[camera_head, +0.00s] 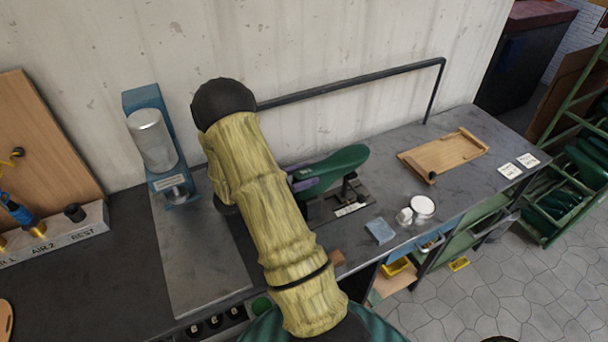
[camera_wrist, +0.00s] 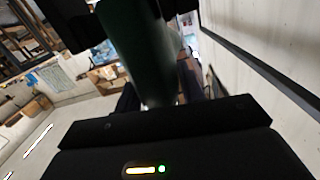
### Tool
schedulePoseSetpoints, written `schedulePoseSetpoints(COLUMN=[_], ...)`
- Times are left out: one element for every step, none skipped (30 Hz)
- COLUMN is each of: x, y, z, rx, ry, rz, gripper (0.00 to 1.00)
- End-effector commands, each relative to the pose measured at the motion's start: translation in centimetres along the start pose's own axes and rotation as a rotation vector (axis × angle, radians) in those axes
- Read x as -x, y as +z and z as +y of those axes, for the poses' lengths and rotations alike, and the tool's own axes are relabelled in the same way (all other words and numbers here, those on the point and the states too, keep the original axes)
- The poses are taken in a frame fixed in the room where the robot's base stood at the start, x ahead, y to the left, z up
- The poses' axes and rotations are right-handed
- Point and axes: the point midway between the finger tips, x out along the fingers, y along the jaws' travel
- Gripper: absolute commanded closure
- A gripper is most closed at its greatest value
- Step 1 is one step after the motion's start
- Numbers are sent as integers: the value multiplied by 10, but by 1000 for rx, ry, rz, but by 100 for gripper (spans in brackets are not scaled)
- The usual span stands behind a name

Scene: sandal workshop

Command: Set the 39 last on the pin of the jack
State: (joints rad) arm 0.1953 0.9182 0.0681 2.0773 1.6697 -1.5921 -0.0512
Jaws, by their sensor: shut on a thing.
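The green last (camera_head: 338,167) is held roughly level over the jack, its broad end toward the right. A pale marking shows on its side but is too small to read as a number. My gripper (camera_head: 302,180) is shut on the narrower left end, mostly hidden behind my sleeved arm. The last also fills the middle of the wrist view (camera_wrist: 142,55), dark and close. The jack (camera_head: 352,199) is a dark base with a black upright and a pale label, directly below the last. I cannot tell whether the last touches the pin, since the last covers the pin's top.
A black rail (camera_head: 350,88) runs along the wall behind.

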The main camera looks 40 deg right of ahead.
Motion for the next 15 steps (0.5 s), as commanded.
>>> schedulePoseSetpoints(x=[0, 0, 0, 0, 0, 0, 0, 0, 0, 0, 0, 0, 0, 0, 0], y=[-1, -1, -1, -1, -1, -1, -1, 0, 0, 0, 0, 0, 0, 0, 0], z=[0, 0, 0, 0, 0, 0, 0, 0, 0, 0, 0, 0, 0, 0, 0], rx=[-1, -1, -1, -1, -1, -1, -1, -1, -1, -1, -1, -1, -1, -1, -1], ry=[0, 0, 0, 0, 0, 0, 0, 0, 0, 0, 0, 0, 0, 0, 1], rz=[3, 3, 3, 3, 3, 3, 3, 3, 3, 3, 3, 2, 2, 2, 2], gripper=[83, 83, 83, 83, 83, 83, 83, 83, 83, 83, 59, 51, 45, 39, 35])
